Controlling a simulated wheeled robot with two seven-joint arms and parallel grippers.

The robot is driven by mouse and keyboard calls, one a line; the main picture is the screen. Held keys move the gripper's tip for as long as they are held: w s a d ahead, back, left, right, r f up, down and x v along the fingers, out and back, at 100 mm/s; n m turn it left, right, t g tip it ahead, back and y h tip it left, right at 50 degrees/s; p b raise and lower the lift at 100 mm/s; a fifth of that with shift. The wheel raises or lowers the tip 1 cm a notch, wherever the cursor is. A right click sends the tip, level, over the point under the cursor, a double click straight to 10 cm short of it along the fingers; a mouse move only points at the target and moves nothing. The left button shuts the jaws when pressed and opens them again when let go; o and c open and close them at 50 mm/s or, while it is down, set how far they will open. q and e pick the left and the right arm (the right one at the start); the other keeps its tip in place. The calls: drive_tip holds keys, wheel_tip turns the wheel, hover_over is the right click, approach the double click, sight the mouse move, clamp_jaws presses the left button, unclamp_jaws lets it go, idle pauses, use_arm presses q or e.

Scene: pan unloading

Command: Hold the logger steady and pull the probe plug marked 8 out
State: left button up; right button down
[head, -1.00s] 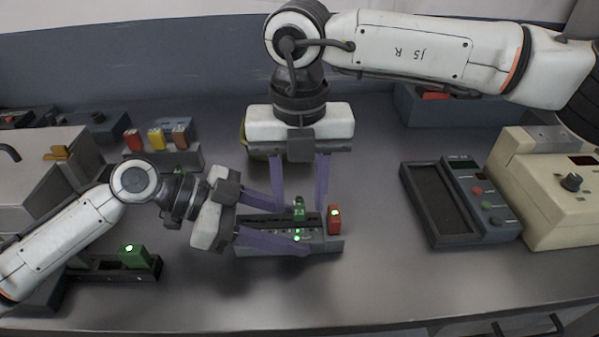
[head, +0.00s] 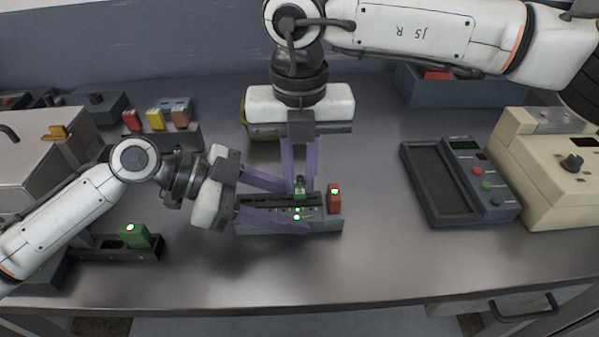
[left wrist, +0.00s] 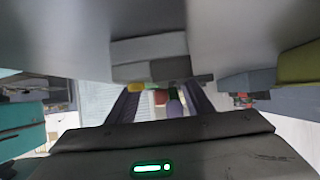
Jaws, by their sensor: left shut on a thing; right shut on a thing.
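The logger (head: 248,226) is a dark grey bar on the bench, in the head view's middle, with small green lights on top. My left gripper (head: 296,208) is shut on it from the left, one purple finger along its far side and one along its near side. A green plug (head: 300,187) stands upright in the logger. My right gripper (head: 299,184) comes from above and is shut on this green plug. A red plug (head: 334,202) with a whitish light stands at the logger's right end. I cannot read the plugs' numbers. Left fingers (left wrist: 160,108) show in the left wrist view.
A rack (head: 185,138) with red, yellow and brown plugs stands at back left. A dark holder (head: 85,252) with a green lit plug (head: 134,236) is at front left. A dark tray unit (head: 430,190) and a beige instrument (head: 545,180) stand right.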

drive_tip(key=shift+w+r, duration=0.1)
drive_tip(key=shift+r, duration=0.65)
drive_tip(key=shift+w+r, duration=0.1)
drive_tip(key=shift+r, duration=1.1)
use_arm(q)
drive_tip(key=o, duration=1.4)
drive_tip(key=shift+a, duration=0.1)
drive_tip(key=v, duration=1.1)
drive_tip(key=shift+a+r, duration=0.15)
drive_tip(key=shift+a, duration=0.25)
